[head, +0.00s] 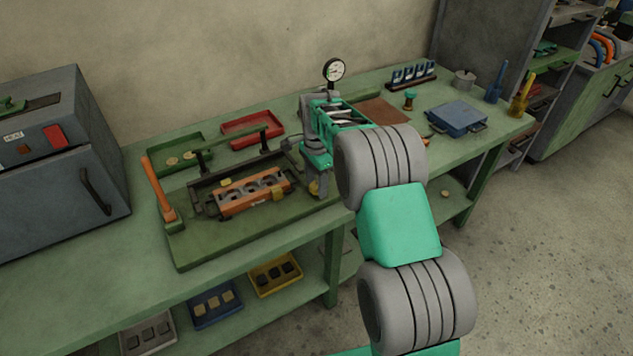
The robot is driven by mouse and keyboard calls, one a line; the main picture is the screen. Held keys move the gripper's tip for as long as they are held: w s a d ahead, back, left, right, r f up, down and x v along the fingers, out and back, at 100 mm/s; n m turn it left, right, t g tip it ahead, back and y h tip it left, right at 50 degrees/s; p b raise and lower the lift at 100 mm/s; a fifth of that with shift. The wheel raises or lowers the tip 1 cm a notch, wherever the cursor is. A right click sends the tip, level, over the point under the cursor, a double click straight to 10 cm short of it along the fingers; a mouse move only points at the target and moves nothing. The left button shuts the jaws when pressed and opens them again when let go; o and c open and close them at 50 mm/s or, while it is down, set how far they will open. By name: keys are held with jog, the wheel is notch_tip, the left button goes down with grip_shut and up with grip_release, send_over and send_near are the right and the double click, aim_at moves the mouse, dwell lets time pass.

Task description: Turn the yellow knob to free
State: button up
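My arm reaches from the lower right over the green bench (120,258). My gripper (317,184) points down at the right end of a green base board (215,246). A small yellow part (314,189), which looks like the yellow knob, shows at the fingertips. It is mostly hidden by the gripper, so I cannot tell whether they touch or how the knob is turned. On the board sits a dark fixture with an orange block (237,203) in it. An orange lever (158,190) stands tilted at the board's left end.
A green bar handle (235,138) stands behind the block. Behind it are a green tray (180,158) and a red tray (247,130). A dial gauge (333,71) stands behind my wrist. A grey cabinet (55,160) is at left, a blue box (456,117) at right.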

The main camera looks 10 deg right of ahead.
grip_shut()
dwell(0.3)
jog(key=shift+n, duration=0.3)
jog(key=n, duration=0.8)
jog(key=shift+n, duration=0.4)
jog(key=n, duration=0.4)
jog(key=shift+r, duration=0.1)
jog(key=shift+n+b, duration=0.3)
jog(key=shift+n, duration=1.9)
jog(key=shift+w, duration=0.1)
